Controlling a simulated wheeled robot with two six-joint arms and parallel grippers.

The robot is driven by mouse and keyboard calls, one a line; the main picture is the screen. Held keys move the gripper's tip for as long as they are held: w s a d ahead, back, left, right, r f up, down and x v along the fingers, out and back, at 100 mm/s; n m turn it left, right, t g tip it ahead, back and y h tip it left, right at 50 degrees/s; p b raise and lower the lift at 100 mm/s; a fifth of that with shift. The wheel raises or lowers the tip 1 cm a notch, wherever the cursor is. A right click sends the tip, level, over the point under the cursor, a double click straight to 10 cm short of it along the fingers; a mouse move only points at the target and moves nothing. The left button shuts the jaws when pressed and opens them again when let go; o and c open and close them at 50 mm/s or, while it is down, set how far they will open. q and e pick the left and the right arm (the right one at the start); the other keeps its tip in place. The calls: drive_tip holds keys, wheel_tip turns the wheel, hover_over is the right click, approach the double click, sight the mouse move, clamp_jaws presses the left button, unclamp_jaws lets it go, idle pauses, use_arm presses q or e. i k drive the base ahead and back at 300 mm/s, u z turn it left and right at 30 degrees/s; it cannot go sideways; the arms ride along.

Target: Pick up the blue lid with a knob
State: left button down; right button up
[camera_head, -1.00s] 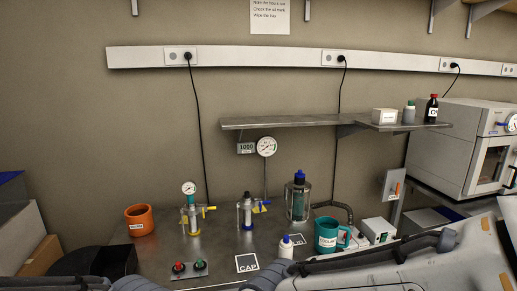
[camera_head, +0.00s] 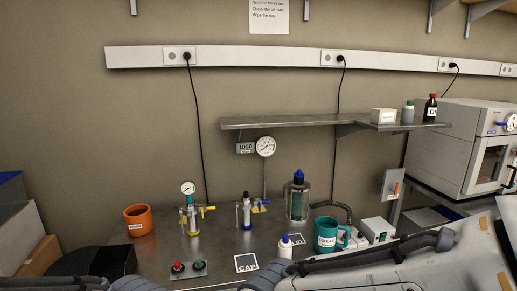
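Several blue tops show on the bench, and I cannot tell for sure which is the blue lid with a knob. A glass jar (camera_head: 297,205) at the back centre carries a dark top with a blue knob-like piece (camera_head: 298,175). A small clear cylinder fixture (camera_head: 246,214) to its left has a small blue piece on top and a blue ring at its base. A white bottle (camera_head: 285,250) in front has a blue tip. My arms show along the bottom edge, but neither gripper is in view.
A teal mug (camera_head: 327,236) stands right of the white bottle. An orange cup (camera_head: 138,219), a gauge fixture (camera_head: 191,210) and a red and green button panel (camera_head: 189,270) are on the left. A metal shelf (camera_head: 290,123) hangs above. A square marked CAP (camera_head: 246,263) lies in front.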

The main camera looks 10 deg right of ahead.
sight(299, 173)
drive_tip(key=u, duration=0.15)
drive_tip(key=k, duration=0.4)
drive_tip(key=z, duration=1.25)
drive_tip(key=i, duration=1.55)
drive_tip(key=u, duration=0.9)
drive_tip(key=i, duration=0.7)
drive_tip(key=u, duration=0.75)
